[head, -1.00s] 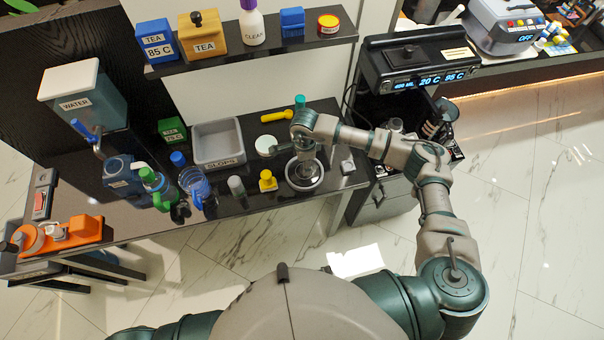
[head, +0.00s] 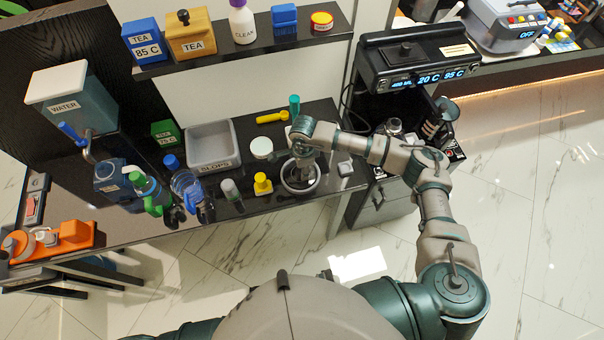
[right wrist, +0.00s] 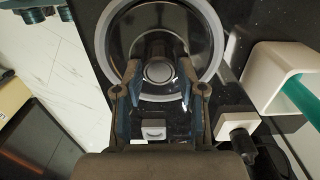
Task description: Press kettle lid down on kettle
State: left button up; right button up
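The kettle (head: 318,184) appears as a round vessel with a pale rim at the right part of the dark counter. In the right wrist view its pale ring (right wrist: 211,48) surrounds a dark, shiny top. A round knob (right wrist: 158,72), apparently the lid's, is in the middle. My right gripper (right wrist: 158,80) points down over it, with one finger on each side of the knob. The fingers look apart, with narrow gaps beside the knob. Whether the lid sits fully down cannot be seen. My right wrist hides much of the kettle in the head view. My left gripper is out of view.
A white round item (head: 261,147), a yellow item (head: 263,184) and a grey slops tray (head: 213,165) stand left of the kettle. A small grey block (head: 345,169) is to its right. A white holder (right wrist: 275,75) is close by in the right wrist view.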

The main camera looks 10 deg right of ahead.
jog(key=shift+d, duration=0.1)
grip_shut()
jog(key=shift+a, duration=0.55)
jog(key=shift+a+r, duration=0.2)
jog(key=shift+a, duration=0.05)
jog(key=shift+a+r, duration=0.1)
jog(key=shift+r, duration=0.1)
jog(key=shift+d+r+p, duration=0.3)
jog(key=shift+r+p, duration=0.25)
jog(key=shift+r, duration=0.2)
jog(key=shift+a+r+p, duration=0.1)
jog(key=shift+r+p, duration=0.55)
jog(key=shift+r, duration=0.65)
jog(key=shift+r+p, duration=0.3)
jog(key=shift+r, duration=0.35)
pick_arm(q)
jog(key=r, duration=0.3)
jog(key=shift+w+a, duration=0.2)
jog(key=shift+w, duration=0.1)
pick_arm(e)
jog(key=shift+d, duration=0.2)
